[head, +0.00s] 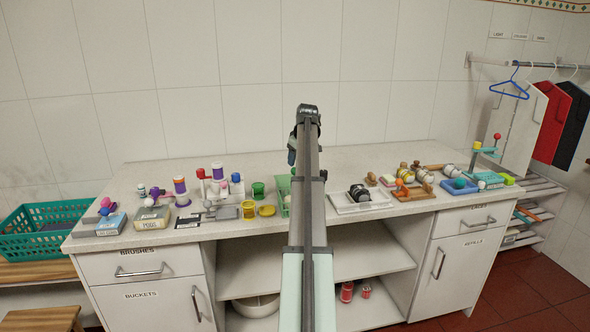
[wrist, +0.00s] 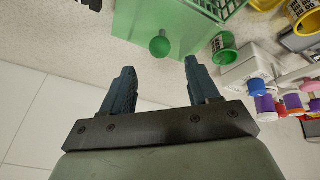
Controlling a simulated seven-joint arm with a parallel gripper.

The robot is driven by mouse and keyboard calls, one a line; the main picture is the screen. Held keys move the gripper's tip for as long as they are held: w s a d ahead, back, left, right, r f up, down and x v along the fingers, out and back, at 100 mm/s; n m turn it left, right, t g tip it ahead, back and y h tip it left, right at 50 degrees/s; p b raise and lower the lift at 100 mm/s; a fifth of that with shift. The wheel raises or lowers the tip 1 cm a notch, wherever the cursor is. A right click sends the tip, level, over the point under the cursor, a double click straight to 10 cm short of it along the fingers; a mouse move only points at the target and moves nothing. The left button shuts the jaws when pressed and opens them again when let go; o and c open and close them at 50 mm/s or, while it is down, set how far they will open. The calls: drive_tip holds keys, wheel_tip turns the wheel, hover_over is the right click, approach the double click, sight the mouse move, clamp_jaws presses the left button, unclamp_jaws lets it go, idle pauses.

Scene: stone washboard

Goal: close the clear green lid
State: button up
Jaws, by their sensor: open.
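The clear green lid (wrist: 140,22) shows at the top of the wrist view as a flat green panel with a round green knob (wrist: 160,46). It adjoins a green slatted basket (wrist: 212,8). In the head view, part of the green container (head: 283,186) shows just left of my arm, which hides the rest. I cannot tell the lid's angle. My gripper (wrist: 160,68) is open and empty, its two dark fingers pointing toward the lid, with the knob a little beyond and between the fingertips. It appears apart from the lid. In the head view my gripper (head: 292,151) hangs above the counter's back.
A green cup (wrist: 223,45) is close beside the lid; it also shows in the head view (head: 258,190). The counter's back strip (head: 370,155) is clear.

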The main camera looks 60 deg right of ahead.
drive_tip(key=shift+x, duration=3.55)
clamp_jaws()
